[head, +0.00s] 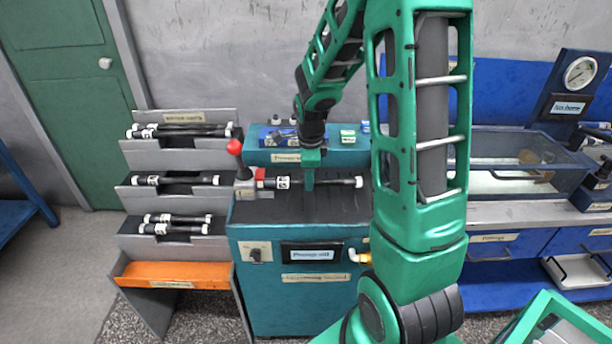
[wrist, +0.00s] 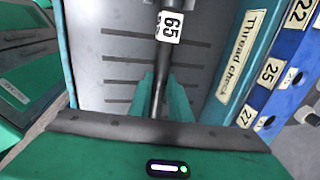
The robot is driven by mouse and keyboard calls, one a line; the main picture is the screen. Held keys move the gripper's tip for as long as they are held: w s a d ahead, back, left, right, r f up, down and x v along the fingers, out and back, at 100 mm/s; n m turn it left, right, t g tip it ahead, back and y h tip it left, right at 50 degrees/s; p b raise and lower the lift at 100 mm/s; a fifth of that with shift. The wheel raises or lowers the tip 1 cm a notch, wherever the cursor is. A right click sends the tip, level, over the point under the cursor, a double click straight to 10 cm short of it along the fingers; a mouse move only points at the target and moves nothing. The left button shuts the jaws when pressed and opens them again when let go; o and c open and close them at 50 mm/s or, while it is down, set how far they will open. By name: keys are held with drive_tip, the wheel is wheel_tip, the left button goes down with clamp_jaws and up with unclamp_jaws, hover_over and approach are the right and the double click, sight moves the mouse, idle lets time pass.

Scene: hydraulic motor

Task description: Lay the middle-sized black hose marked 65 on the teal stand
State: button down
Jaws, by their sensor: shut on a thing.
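My gripper (head: 309,180) is shut on a black hose (head: 335,182) with white ends, over the dark top of the teal cabinet (head: 290,262). In the wrist view the hose (wrist: 161,65) runs between my fingers, and its white label reads 65. The hose lies level, left to right in the head view. Its left end is close to a red and grey clamp (head: 250,181); I cannot tell whether they touch. A teal frame (head: 520,318), cut off at the lower right, may be the teal stand; I cannot tell which teal piece is meant.
A lever with a red knob (head: 234,147) rises left of the hose. A teal ledge (head: 345,157) with small items stands behind it. A grey rack (head: 160,184) at left holds several other hoses. A clear-walled basin (head: 515,183) is at right. My arm hides part of the middle.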

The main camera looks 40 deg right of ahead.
drive_tip(key=shift+f, duration=0.7)
idle(0.7)
drive_tip(key=c, duration=1.6)
unclamp_jaws()
drive_tip(key=shift+o, duration=0.2)
drive_tip(key=shift+s+a+f, duration=0.1)
wheel_tip(320, 180, up, 11)
drive_tip(key=s, duration=0.1)
drive_tip(key=shift+a, duration=0.45)
drive_tip(key=shift+f, duration=0.1)
drive_tip(key=s+r+n+g, duration=0.1)
drive_tip(key=s+n, duration=0.8)
drive_tip(key=s, duration=0.4)
drive_tip(key=s+a+r+n+y, duration=0.1)
drive_tip(key=s+r+n, duration=0.1)
drive_tip(key=s+n, duration=0.7)
drive_tip(key=s, duration=0.5)
drive_tip(key=shift+a+g, duration=0.3)
drive_tip(key=shift+g, duration=0.1)
